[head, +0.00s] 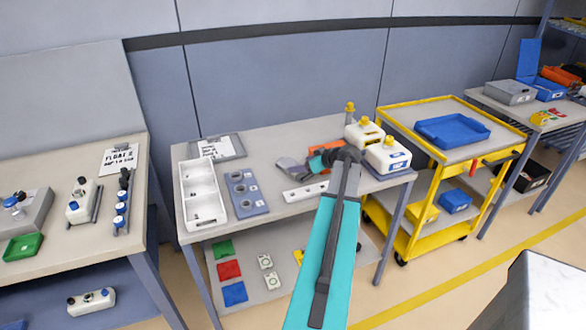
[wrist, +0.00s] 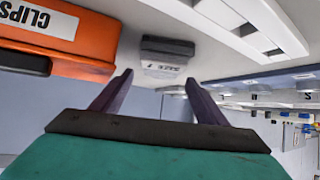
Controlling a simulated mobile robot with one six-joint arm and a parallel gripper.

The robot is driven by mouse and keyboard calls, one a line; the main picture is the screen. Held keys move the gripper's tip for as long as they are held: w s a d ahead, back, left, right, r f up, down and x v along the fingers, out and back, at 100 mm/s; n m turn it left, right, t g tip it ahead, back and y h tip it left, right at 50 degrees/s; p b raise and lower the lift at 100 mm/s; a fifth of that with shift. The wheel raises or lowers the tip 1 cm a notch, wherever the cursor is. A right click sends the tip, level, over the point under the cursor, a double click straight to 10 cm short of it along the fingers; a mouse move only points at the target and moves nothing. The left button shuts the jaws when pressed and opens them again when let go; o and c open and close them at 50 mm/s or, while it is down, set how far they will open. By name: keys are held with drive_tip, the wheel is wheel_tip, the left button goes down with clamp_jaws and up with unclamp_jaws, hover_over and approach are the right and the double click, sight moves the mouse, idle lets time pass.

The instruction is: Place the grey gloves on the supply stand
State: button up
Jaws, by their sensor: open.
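The grey gloves (head: 292,168) appear as a dark grey, flat bundle on the middle table (head: 262,146). In the wrist view, a grey item with a white size label (wrist: 167,52), likely the gloves, lies just beyond my fingertips. My gripper (wrist: 158,78) is open, with nothing between its fingers. In the head view, my arm reaches over the middle table and my gripper (head: 322,160) is beside the gloves, on their right. Its fingers are partly hidden by my wrist. I cannot tell for certain which furniture is the supply stand.
An orange clips box (wrist: 62,38) is close beside my gripper. A white slotted strip (head: 305,191), a grey-blue holder (head: 245,193), a white tray (head: 202,194) and white, yellow-capped containers (head: 388,155) share the table. A yellow cart (head: 430,208) with a blue tray (head: 452,130) stands right.

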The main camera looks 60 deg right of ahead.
drive_tip(key=shift+p+x, duration=1.15)
drive_tip(key=shift+x, duration=1.2)
drive_tip(key=shift+a+f, duration=0.1)
drive_tip(key=shift+a, duration=0.05)
drive_tip(key=shift+s, duration=0.1)
drive_tip(key=c, duration=0.9)
drive_tip(key=shift+r, duration=0.2)
drive_tip(key=shift+r+b, duration=1.05)
drive_tip(key=shift+r, duration=0.45)
drive_tip(key=s+a+b, duration=0.1)
drive_tip(key=s+a, duration=0.2)
drive_tip(key=s, duration=0.1)
drive_tip(key=s+a+r+b, duration=0.1)
drive_tip(key=s+a+b, duration=0.1)
drive_tip(key=s+a, duration=0.1)
drive_tip(key=s+a+b, duration=0.1)
drive_tip(key=s+a, duration=0.2)
drive_tip(key=s, duration=0.2)
drive_tip(key=shift+s+a+r+b, duration=0.3)
drive_tip(key=shift+s+r+b, duration=0.05)
drive_tip(key=shift+s, duration=0.05)
